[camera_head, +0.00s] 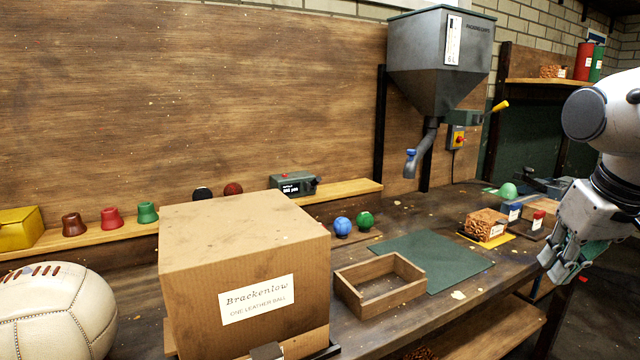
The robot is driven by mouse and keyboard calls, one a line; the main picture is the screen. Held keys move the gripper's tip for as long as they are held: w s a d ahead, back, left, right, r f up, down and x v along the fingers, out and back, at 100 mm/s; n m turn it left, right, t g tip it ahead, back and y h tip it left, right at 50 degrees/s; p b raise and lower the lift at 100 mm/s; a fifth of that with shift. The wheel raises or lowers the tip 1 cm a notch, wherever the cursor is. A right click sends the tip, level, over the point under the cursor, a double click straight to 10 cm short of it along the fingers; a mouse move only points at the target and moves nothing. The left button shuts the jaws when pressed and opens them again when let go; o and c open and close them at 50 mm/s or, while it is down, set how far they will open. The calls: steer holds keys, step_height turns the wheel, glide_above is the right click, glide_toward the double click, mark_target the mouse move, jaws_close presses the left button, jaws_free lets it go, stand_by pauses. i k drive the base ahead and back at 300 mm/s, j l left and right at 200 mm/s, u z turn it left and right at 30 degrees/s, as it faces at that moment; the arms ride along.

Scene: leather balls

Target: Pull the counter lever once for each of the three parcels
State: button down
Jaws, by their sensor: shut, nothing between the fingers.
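A small dark green box with a lit display (294,185) sits on the wooden shelf at the back; it looks like a counter. It has a red knob on top and a dark knob or lever at its right end, too small to make out. A large cardboard box (245,240) labelled "Brackenlow, one leather ball" stands in front, hiding part of the shelf. I cannot tell which things are the three parcels. My gripper (560,272) is at the right, shut and empty, pointing down near the bench's front edge, far from the counter.
A grey hopper (440,55) with a spout and yellow handle (500,106) hangs over the bench. An open wooden tray (380,285) and green mat (432,258) lie mid-bench. A white leather ball (60,312) is front left.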

mark_target(317, 179)
steer(key=k+j, duration=0.2)
steer(key=j, duration=0.15)
steer(key=k+j, duration=0.15)
steer(key=j, duration=0.2)
steer(key=k+j+z, duration=0.1)
steer(key=j, duration=0.25)
steer(key=k+j, duration=0.3)
steer(key=i+l+u, duration=0.1)
steer(key=u, duration=0.25)
steer(key=l+u, duration=0.25)
steer(key=u, duration=0.15)
steer(key=i+l+u, duration=0.1)
steer(key=l+u, duration=0.45)
steer(key=l, duration=1.05)
steer(key=l+u, duration=0.25)
steer(key=l, duration=1)
steer(key=k, duration=0.05)
